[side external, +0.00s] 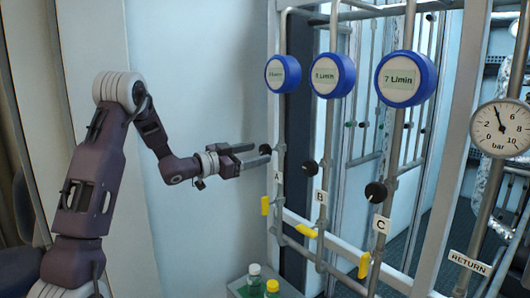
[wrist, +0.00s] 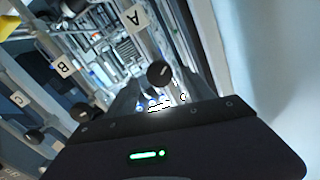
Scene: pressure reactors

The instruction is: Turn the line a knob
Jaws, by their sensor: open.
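The line A knob (side external: 265,149) is a small black round knob on the leftmost pipe, above the white "A" label (side external: 277,177). In the wrist view the knob (wrist: 160,74) shows near the middle, close to the "A" label (wrist: 133,18). My gripper (side external: 254,154) is open, with its fingers pointing right toward the knob. The fingertips are very close to it; I cannot tell whether they touch it or straddle it. The dark gripper body fills the bottom of the wrist view and the fingertips are not clear there.
Black knobs for line B (side external: 309,168) and line C (side external: 375,192) stand to the right. Yellow valve handles (side external: 306,231) sit below. Blue round flow meters (side external: 406,79) hang above. A pressure gauge (side external: 500,128) is at far right. Capped bottles (side external: 254,275) stand below my gripper.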

